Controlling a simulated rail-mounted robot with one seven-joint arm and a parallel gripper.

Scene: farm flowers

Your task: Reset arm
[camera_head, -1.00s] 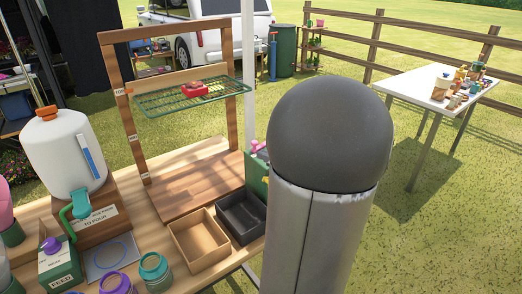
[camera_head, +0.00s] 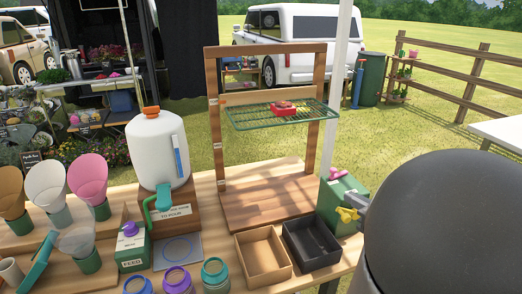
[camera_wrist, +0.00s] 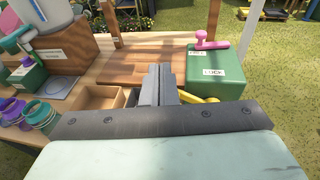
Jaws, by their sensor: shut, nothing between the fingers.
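My gripper (camera_wrist: 160,84) shows in the wrist view with its two grey fingers together and nothing between them. It is above the work table, beside a green box (camera_wrist: 216,66) with a pink handle on top and a "LOCK" label. A yellow part (camera_wrist: 198,99) shows just right of the fingers, low on the box's near side; I cannot tell whether the fingers touch it. In the head view, the green box (camera_head: 336,187) stands at the table's right end, and a large dark rounded link of my arm hides the lower right.
A wooden frame (camera_head: 213,130) holds a green wire rack (camera_head: 245,121) with a red item. A cardboard-coloured tray (camera_head: 262,270) and black tray (camera_head: 312,258) lie in front. A white dispenser (camera_head: 153,150), feed carton (camera_head: 131,250) and several jars stand left.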

